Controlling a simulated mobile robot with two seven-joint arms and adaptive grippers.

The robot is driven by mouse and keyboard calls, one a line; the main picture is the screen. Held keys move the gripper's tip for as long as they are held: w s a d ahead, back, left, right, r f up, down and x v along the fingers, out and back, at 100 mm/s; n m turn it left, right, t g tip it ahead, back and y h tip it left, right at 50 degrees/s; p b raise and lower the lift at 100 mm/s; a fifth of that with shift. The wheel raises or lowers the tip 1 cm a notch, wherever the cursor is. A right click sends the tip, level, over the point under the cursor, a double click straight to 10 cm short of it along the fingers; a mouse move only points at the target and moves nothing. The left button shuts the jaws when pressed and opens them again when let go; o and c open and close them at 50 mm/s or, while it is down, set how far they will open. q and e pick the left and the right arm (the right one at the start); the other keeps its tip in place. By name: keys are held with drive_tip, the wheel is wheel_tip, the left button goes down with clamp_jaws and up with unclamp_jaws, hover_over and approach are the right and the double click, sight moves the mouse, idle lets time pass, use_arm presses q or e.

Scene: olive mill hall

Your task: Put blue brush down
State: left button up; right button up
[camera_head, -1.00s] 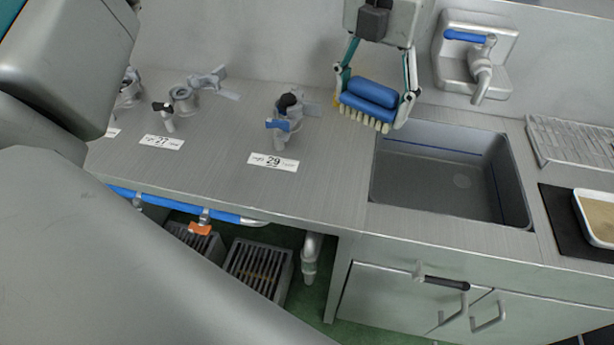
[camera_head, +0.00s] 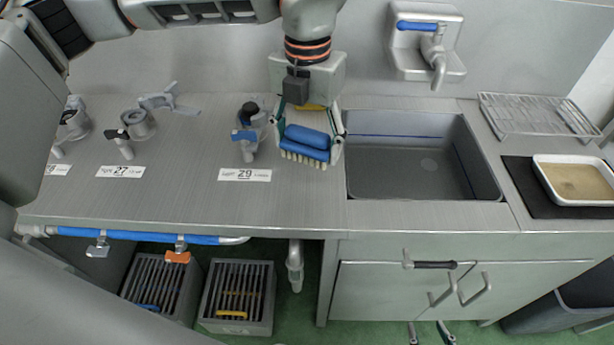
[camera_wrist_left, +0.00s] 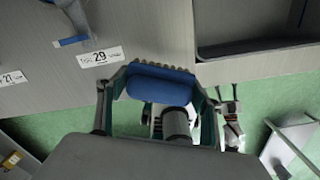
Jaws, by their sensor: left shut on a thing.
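My left gripper (camera_head: 307,150) is shut on the blue brush (camera_head: 306,137), with a finger at each end of it. The brush has a blue body and pale bristles that point down. It is over the steel counter (camera_head: 190,200), just right of the tap at label 29 and left of the sink. I cannot tell whether the bristles touch the counter. In the left wrist view the brush (camera_wrist_left: 160,84) sits across the fingers, over the counter's front part. My right gripper (camera_head: 431,334) shows only its fingertips, apart and empty, at the bottom edge.
The sink (camera_head: 420,180) lies right of the brush. A wire rack (camera_head: 535,115) and a white tray (camera_head: 580,182) on a black mat are farther right. Taps and number labels (camera_head: 244,175) line the left. The counter front left of the sink is clear.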

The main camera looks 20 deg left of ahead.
sight(307, 189)
use_arm(q)
wheel_tip(307, 189, down, 10)
drive_tip(key=shift+r, duration=0.15)
idle(0.3)
drive_tip(key=o, duration=1.2)
drive_tip(key=shift+c, duration=0.2)
wheel_tip(307, 189, up, 11)
drive_tip(key=shift+f, duration=0.1)
drive_tip(key=shift+r, duration=0.65)
